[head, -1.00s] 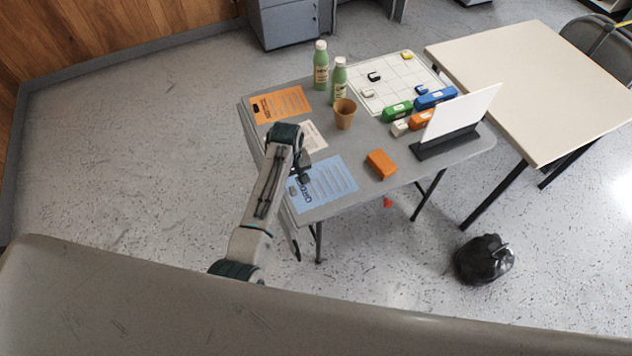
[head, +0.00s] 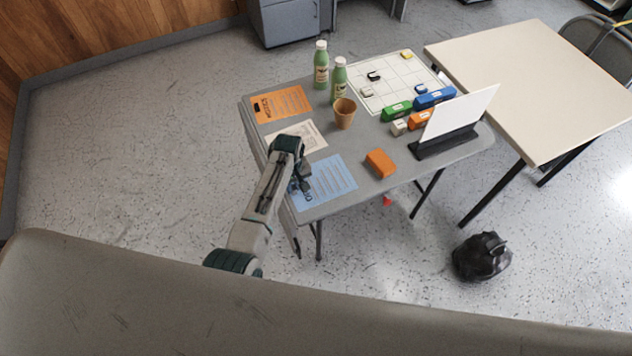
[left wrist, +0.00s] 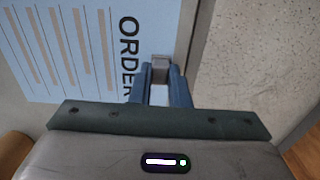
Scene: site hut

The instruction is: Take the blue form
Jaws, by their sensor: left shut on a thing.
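The blue form (head: 333,182), a sheet with a bold ORDER heading and printed lines, is at the near left edge of the grey table (head: 372,150). It appears to lie flat. My left gripper (head: 299,185) is at the form's left, headed end. In the left wrist view the blue form (left wrist: 70,45) lies beyond the gripper (left wrist: 160,78), whose fingers are shut on a small grey tab (left wrist: 160,64) at the form's edge, beside the heading. The gripper hides part of that edge. My right gripper is not in view.
An orange form (head: 283,104) and a white sheet (head: 303,136) lie farther back. An orange block (head: 380,163) is right of the blue form. A cup (head: 344,113), green bottles (head: 321,65) and a white upright panel (head: 460,113) stand behind. Floor left of the table is clear.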

